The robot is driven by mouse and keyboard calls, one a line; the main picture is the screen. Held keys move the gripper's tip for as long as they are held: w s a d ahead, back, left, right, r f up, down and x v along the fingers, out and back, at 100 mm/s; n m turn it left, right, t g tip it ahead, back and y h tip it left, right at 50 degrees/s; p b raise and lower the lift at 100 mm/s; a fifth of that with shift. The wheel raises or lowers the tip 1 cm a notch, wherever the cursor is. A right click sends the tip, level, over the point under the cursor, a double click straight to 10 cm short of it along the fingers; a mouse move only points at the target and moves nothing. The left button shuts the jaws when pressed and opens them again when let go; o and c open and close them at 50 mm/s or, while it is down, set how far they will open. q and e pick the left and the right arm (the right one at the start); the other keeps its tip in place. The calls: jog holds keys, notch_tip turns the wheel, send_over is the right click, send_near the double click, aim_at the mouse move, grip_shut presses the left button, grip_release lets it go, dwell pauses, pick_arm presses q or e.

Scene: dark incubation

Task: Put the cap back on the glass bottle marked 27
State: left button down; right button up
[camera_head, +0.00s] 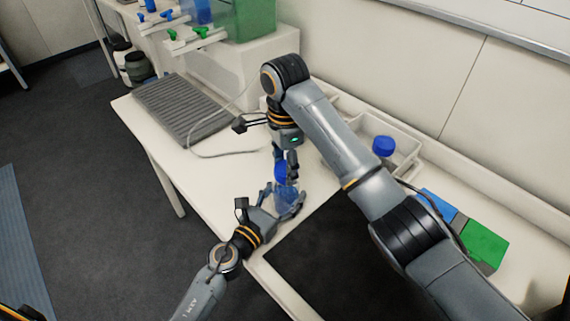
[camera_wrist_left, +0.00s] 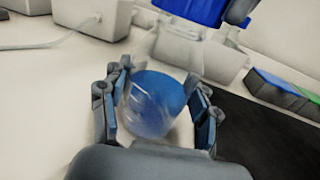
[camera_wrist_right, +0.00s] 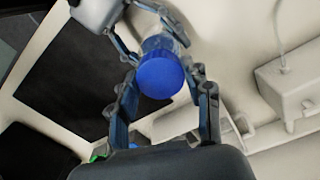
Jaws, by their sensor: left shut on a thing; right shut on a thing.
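The glass bottle (camera_head: 287,199) stands upright near the table's front edge, with blue liquid inside. My left gripper (camera_head: 284,208) is shut around its body; in the left wrist view the bottle (camera_wrist_left: 158,100) sits between both fingers. My right gripper (camera_head: 284,163) points down from above, shut on the blue cap (camera_head: 281,172). The cap (camera_wrist_right: 160,74) is between the right fingers in the right wrist view, over the bottle. No number is readable.
A white tray (camera_head: 408,160) behind my right arm holds another blue-capped bottle (camera_head: 383,146). Blue and green boxes (camera_head: 484,243) lie at the right. A grey ribbed mat (camera_head: 182,108) lies at the left, with a cable nearby. A dark mat (camera_head: 325,245) lies in front.

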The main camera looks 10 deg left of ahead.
jog(key=o, duration=0.8)
jog(key=shift+r, duration=0.1)
jog(key=shift+r, duration=2.2)
jog(key=shift+c, duration=0.3)
